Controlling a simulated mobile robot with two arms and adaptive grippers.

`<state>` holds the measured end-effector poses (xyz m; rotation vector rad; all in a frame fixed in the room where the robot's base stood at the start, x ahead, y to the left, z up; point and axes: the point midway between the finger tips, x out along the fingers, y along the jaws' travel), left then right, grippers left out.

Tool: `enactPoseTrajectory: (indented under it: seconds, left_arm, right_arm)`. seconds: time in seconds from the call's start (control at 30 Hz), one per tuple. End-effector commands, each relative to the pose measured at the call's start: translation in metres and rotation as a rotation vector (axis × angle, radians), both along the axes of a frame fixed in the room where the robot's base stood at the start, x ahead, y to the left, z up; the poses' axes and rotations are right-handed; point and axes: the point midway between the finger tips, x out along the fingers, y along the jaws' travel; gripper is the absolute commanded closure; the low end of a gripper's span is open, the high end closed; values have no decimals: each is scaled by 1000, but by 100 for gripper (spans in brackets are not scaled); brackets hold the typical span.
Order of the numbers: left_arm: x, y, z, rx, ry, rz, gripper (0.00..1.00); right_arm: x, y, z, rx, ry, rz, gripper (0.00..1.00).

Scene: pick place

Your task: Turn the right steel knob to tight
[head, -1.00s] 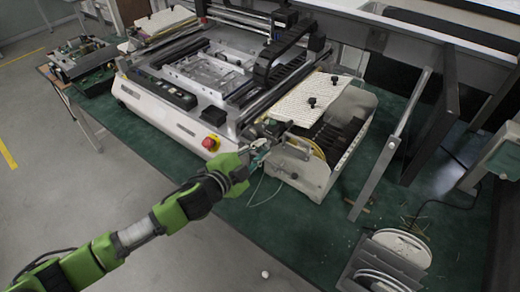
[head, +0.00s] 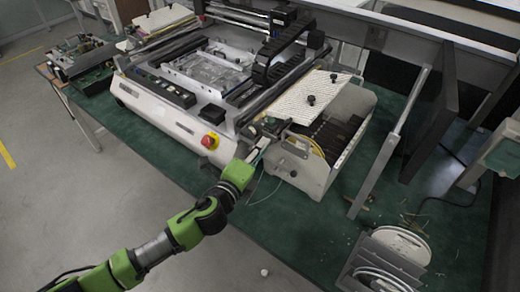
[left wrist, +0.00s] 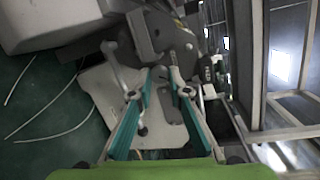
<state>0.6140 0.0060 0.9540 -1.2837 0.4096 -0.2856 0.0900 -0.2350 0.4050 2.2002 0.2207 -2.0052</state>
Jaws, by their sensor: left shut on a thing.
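In the head view my left gripper (head: 258,152) reaches in from the lower left to the near side of the feeder unit (head: 312,178). In the left wrist view its two teal fingers (left wrist: 163,76) converge, with their tips closed on a small steel part, which looks like the steel knob (left wrist: 174,76). The fingers and the unit's parts hide most of the knob, so its turn position cannot be read. In the head view the knob is too small and covered to make out. My right gripper is not in view.
A large white machine (head: 165,118) with a red button (head: 210,141) stands left of the gripper. A perforated white plate (head: 317,96) with black knobs lies above the feeder. A grey upright bar (head: 388,150) and white reels (head: 400,245) are to the right. The green tabletop in front is mostly clear.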

Motion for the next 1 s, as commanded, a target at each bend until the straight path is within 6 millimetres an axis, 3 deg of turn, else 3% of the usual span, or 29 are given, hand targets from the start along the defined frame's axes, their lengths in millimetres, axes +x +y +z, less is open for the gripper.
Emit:
enactPoseTrajectory:
  seconds: [0.4, 1.0]
  left_arm:
    - [-1, -1, -3, 188, -136, 0, 100]
    - [0, -1, -2, 228, -166, 1, 100]
  right_arm:
    - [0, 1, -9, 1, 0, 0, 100]
    - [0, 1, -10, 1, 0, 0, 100]
